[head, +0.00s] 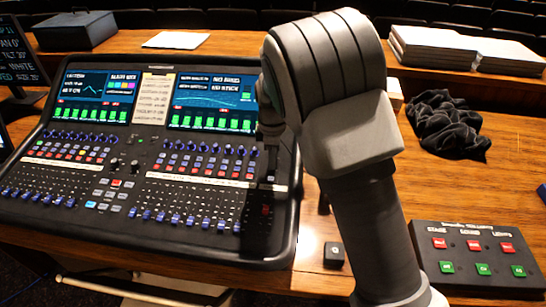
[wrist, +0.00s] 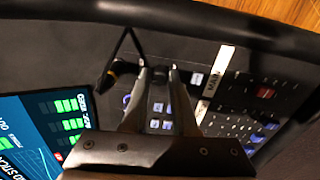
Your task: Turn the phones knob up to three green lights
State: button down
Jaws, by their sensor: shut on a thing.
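The mixing desk (head: 150,185) fills the left half of the head view. My gripper (head: 270,165) reaches down over the right side of the desk, just right of the right screen. In the wrist view my gripper (wrist: 161,74) has its two fingertips close together on a small dark thing, seemingly the phones knob, mostly hidden between them. Its marking and pointer cannot be read. I cannot make out a row of green phones lights in either view. A dark plug with an orange ring and a cable (wrist: 108,79) sits just left of the fingers.
Two screens with green meters (head: 210,100) stand at the desk's back. Rows of faders and buttons lie in front. To the right are a box of red and green buttons (head: 475,260), a black cloth (head: 445,125) and stacked papers (head: 450,48).

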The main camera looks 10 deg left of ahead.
jog(key=m, duration=0.5)
jog(key=shift+r+m, duration=0.1)
jog(key=shift+m, duration=0.3)
jog(key=m, duration=0.5)
jog(key=shift+m+p, duration=0.3)
dwell(0.3)
jog(key=c, duration=0.7)
grip_release()
notch_tip(320, 180, up, 17)
jog(key=s, duration=0.2)
jog(key=shift+s+a+p, duration=0.15)
jog(key=shift+a+p, duration=0.05)
jog(key=shift+p, duration=0.2)
